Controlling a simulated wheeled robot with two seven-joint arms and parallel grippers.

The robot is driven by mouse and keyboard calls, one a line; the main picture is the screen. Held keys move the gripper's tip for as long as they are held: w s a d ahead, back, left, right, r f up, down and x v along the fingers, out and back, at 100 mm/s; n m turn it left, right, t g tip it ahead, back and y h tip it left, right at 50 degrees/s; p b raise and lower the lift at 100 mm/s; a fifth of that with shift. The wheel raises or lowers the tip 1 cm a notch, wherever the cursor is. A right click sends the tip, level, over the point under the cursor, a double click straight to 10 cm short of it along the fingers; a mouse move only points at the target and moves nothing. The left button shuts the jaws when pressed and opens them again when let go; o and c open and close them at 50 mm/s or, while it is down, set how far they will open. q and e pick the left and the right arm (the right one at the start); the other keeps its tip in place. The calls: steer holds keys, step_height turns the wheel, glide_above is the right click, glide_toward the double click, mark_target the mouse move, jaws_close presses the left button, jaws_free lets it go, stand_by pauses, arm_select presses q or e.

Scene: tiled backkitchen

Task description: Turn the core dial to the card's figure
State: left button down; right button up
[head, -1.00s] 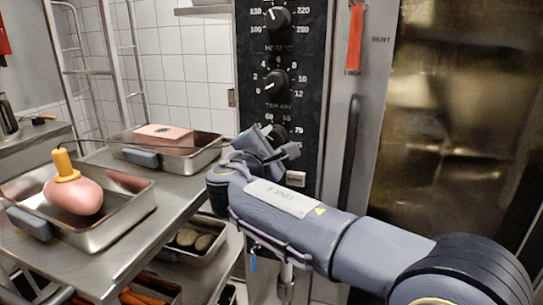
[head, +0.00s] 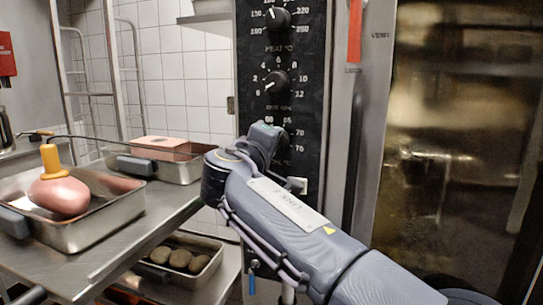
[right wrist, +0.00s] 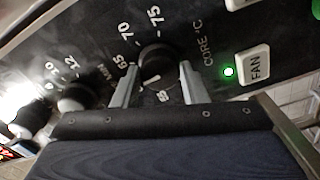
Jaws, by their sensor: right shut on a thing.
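The core dial (right wrist: 157,62) is a black knob marked CORE °C in the right wrist view, with figures including 65, 70 and 75 around it. Its white pointer line points down, near a figure by the gripper that I cannot read surely. My right gripper (right wrist: 158,84) is shut on the dial, one finger on each side. In the head view my right gripper (head: 268,142) covers the dial, and only some of its figures show beside it. I cannot make out a card with a figure. My left gripper is not in view.
Above are the timer dial (head: 276,82) and heat dial (head: 278,19). The FAN button (right wrist: 254,66) has a lit green lamp beside it. An orange-red strip (head: 355,30) hangs near the oven door (head: 455,130). Metal trays (head: 95,232) stand on the left table.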

steer(key=m+b, duration=0.2)
steer(key=m, duration=0.2)
steer(key=shift+f+m+b, duration=0.1)
steer(key=shift+m+b, duration=0.3)
stand_by(0.4)
steer(key=o, duration=1)
steer(key=v, duration=0.7)
steer(key=shift+s+a, duration=0.1)
steer(key=shift+s, duration=0.25)
